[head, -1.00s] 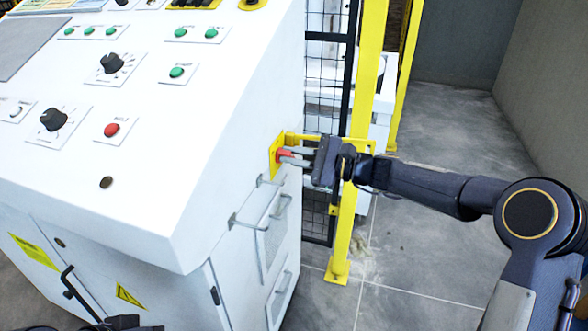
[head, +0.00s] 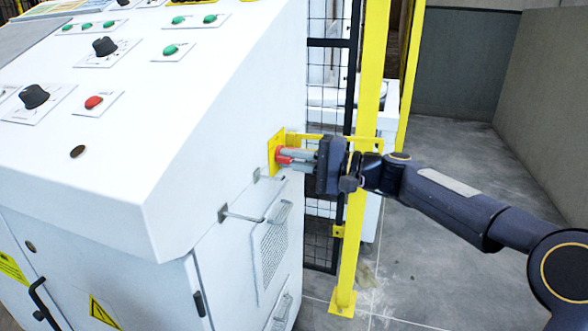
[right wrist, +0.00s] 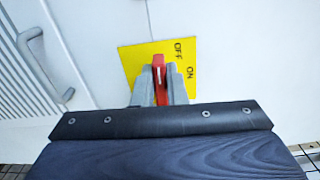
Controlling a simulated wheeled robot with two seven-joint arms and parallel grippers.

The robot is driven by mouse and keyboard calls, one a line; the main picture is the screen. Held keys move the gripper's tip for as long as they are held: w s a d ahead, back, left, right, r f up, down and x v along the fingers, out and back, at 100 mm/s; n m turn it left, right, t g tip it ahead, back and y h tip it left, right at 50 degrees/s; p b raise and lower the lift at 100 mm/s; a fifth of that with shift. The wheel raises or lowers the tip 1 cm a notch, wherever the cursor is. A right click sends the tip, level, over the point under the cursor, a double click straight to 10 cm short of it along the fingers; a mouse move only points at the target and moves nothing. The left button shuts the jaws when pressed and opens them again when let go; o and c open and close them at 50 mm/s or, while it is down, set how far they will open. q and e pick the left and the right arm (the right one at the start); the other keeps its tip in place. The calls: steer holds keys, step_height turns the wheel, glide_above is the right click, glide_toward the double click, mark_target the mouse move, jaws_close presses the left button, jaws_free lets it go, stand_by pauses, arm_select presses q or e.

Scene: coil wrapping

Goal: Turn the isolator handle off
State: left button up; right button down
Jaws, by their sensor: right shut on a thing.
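The red isolator handle (head: 284,156) sits on a yellow plate (head: 273,160) on the right side face of the white control cabinet. My right gripper (head: 290,156) is shut on the handle, reaching it from the right. In the right wrist view the handle (right wrist: 160,75) stands between the two grey fingers (right wrist: 161,85). The yellow plate (right wrist: 133,60) there carries the words OFF and ON at its right part. The fingers and gripper body hide the lower part of the handle. My left gripper is not in view.
The cabinet's sloped top (head: 150,130) bears knobs and buttons. A metal pull handle (head: 245,215) juts from the side below the isolator. A yellow post (head: 360,190) and black mesh fence stand close behind my right gripper. Grey floor (head: 450,150) is open at right.

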steer(key=shift+f+n+b, duration=0.15)
steer(key=shift+n+b, duration=0.15)
steer(key=shift+n, duration=0.1)
steer(key=c, duration=1.5)
jaws_free()
steer(key=shift+o, duration=0.2)
steer(key=shift+d, duration=0.1)
steer(key=p+v, duration=0.1)
steer(key=v, duration=0.6)
steer(key=shift+s+d, duration=0.15)
steer(key=shift+d, duration=0.15)
